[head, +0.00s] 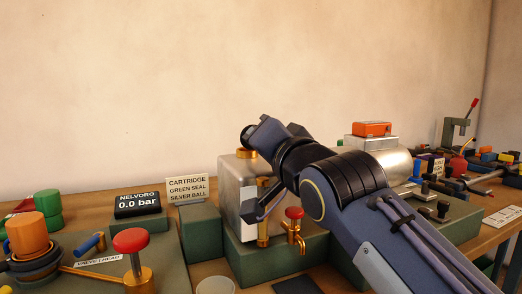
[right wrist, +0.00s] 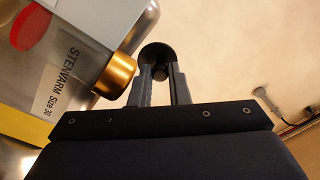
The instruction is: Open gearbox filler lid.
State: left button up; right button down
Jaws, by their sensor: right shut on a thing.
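The gearbox (head: 232,190) is a silver metal block on a green base, with a short brass filler neck (head: 246,153) on top. In the right wrist view the brass neck (right wrist: 117,76) stands left of my fingers. My right gripper (head: 254,130) is over the top of the gearbox. In the wrist view my right gripper (right wrist: 158,76) is shut on a black round lid (right wrist: 155,54). The lid (head: 246,132) shows partly as a dark shape just above the neck. It appears apart from the neck's rim. My left gripper is out of view.
A red-knobbed brass valve (head: 294,214) stands before the gearbox. Tools crowd the right side; the wall above is clear.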

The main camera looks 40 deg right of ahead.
jog(key=c, duration=1.4)
grip_release()
jog(key=shift+o, duration=0.2)
jog(key=v, duration=0.7)
jog(key=shift+s+p, duration=0.4)
jog(key=shift+p, duration=0.05)
jog(key=shift+a, duration=0.1)
